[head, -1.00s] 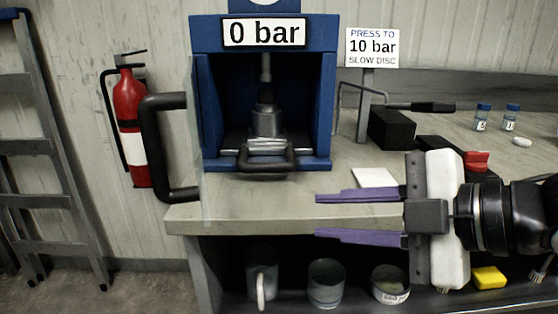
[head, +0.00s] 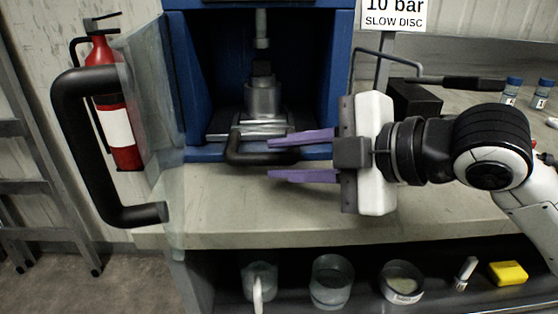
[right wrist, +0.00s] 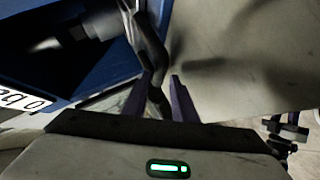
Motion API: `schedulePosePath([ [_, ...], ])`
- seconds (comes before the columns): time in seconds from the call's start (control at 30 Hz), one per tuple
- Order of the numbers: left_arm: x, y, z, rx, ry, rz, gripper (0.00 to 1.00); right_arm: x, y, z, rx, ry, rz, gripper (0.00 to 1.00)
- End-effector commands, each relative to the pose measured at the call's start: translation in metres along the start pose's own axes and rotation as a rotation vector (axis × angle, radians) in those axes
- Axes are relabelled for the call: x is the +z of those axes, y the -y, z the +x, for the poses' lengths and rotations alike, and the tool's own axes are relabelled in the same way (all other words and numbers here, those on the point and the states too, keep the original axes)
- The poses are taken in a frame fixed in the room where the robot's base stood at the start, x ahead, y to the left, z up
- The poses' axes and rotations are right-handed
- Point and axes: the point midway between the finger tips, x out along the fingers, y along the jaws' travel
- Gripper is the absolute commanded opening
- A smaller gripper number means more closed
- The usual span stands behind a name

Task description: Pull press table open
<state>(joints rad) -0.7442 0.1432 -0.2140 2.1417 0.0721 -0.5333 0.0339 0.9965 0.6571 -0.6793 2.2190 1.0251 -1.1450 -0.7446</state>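The press table (head: 220,137) sits inside the blue press (head: 335,60), with a metal cylinder (head: 262,98) standing on it. Its black loop handle (head: 245,158) sticks out at the front. My right gripper (head: 270,158) is open, its purple fingers at the right side of this handle and level with it. In the right wrist view, the end of the dark handle (right wrist: 150,50) shows between the two fingers (right wrist: 160,95). The fingers are not closed on it; I cannot tell whether one touches it. My left gripper is not in view.
A clear guard door (head: 150,110) with a big black handle (head: 72,150) stands swung open at the left. A black block (head: 415,100) and a lever (head: 475,83) are behind my right arm. Cups stand on the shelf below. The bench front (head: 330,215) is clear.

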Motion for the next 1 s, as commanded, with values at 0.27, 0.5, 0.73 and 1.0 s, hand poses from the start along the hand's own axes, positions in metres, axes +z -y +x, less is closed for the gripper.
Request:
schedulePosePath([
  [0.27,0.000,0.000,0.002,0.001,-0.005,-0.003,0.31,0.000,0.000,0.017,0.000,0.000,-0.001,0.25],
  [0.5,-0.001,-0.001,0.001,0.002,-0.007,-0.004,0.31,0.000,0.000,0.017,0.000,0.000,-0.001,0.18],
  [0.73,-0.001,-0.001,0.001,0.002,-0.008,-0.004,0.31,0.000,0.000,0.016,0.000,0.000,-0.001,0.00],
  [1.0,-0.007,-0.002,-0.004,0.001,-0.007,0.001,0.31,-0.006,-0.002,0.022,-0.008,-0.014,-0.007,0.00],
])
